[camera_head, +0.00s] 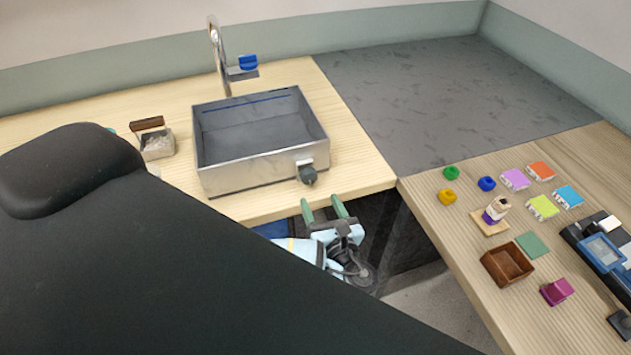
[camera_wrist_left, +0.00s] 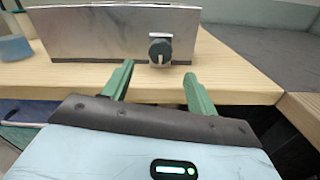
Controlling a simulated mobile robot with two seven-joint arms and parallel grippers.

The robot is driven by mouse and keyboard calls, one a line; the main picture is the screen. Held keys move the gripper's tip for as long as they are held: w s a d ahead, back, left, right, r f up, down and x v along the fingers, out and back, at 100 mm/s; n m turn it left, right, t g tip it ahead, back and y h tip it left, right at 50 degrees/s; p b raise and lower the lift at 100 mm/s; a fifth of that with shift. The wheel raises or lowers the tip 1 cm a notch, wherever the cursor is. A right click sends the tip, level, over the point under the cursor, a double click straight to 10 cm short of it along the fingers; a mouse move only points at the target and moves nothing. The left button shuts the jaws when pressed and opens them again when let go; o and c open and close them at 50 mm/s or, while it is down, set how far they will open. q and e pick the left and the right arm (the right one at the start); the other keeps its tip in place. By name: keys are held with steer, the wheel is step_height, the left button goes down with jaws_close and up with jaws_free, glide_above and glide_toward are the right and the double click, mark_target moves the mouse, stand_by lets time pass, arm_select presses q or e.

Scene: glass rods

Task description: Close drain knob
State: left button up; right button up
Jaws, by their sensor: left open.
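The dark drain knob (camera_head: 308,175) sits on the front face of the metal sink (camera_head: 245,179), near its right end. In the left wrist view the knob (camera_wrist_left: 160,50) has a pale mark pointing down. My left gripper (camera_head: 323,207) is open and empty, with green fingers, just in front of the table edge and below the knob. In the left wrist view its fingertips (camera_wrist_left: 158,70) lie on either side of the knob's line, apart from it. My right gripper is not in view.
A faucet (camera_head: 220,62) with a blue handle (camera_head: 248,62) stands behind the sink. A wood-handled container (camera_head: 155,140) is left of it. The right table holds a brown box (camera_head: 507,263) and several small coloured items. My black arm link covers the lower left.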

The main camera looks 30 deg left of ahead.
mark_target(310, 179)
arm_select(q)
steer(key=x, duration=0.4)
steer(key=shift+w, duration=0.15)
steer(key=shift+x, duration=1.65)
steer(key=c, duration=1)
